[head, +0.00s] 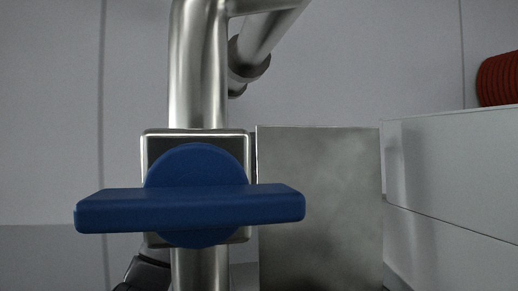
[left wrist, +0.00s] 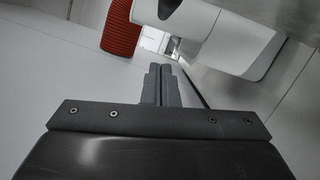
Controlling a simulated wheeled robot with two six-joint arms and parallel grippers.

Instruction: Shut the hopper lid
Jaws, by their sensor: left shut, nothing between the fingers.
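My left gripper (left wrist: 161,72) shows in the left wrist view with its two fingers together and nothing between them. Past its tips are a pale wall and a bright opening. No part that I can name for certain as the hopper lid shows in either view. A flat grey metal panel (head: 320,205) stands upright right of the blue handle in the head view; I cannot tell whether it belongs to the hopper. A dark part at the bottom left of the head view may be my own arm. My right gripper is in neither view.
A steel pipe (head: 198,75) with a blue valve handle (head: 190,209) blocks much of the head view. A white box-like housing (head: 460,165) is at the right. A red ribbed hose (head: 498,78) shows there and in the left wrist view (left wrist: 118,25).

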